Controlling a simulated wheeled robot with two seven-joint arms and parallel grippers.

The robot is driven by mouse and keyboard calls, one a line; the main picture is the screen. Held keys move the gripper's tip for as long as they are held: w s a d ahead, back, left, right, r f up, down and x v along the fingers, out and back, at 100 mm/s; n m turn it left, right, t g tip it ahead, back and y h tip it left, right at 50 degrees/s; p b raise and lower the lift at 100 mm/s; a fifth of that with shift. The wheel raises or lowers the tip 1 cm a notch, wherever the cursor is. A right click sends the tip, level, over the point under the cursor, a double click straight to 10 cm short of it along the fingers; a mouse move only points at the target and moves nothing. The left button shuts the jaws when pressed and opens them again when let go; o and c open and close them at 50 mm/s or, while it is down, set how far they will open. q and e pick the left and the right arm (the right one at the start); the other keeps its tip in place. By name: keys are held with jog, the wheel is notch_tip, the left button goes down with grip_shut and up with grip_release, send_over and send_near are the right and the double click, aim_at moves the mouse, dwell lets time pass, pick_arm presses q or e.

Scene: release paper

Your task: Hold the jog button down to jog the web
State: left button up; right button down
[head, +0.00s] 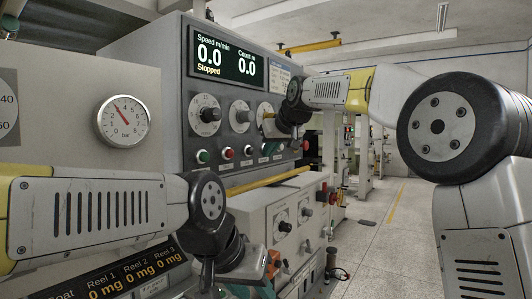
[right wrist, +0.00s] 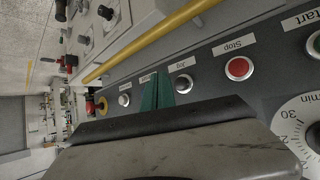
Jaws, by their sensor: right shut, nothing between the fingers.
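The jog button (right wrist: 184,83) is a dark round button with a light ring and a label reading Jog, on the grey control panel (head: 228,118). In the head view it sits in the button row right of the red stop button (head: 227,152). My right gripper (right wrist: 157,92) is shut and empty. Its green fingertips are beside the jog button in the right wrist view, toward the white button; whether they touch the panel is unclear. The display (head: 226,56) reads speed 0.0, Stopped, count 0.0. My left gripper (head: 238,278) is low in the head view, its fingertips partly cut off.
The green start button (head: 203,156), a white button (right wrist: 124,99) and an emergency stop (right wrist: 102,107) share the row. Several dials (head: 205,114) sit above it. A yellow rail (head: 268,180) runs below the buttons. Open floor (head: 385,240) lies at right.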

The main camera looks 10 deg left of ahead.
aim_at(250, 151)
jog(key=shift+w+a, duration=0.25)
jog(key=shift+a, duration=0.35)
jog(key=shift+w+a, duration=0.2)
jog(key=shift+a, duration=0.4)
jog(key=shift+a, duration=0.1)
dwell(1.1)
jog(key=shift+w+a, duration=0.15)
jog(key=shift+a, duration=0.15)
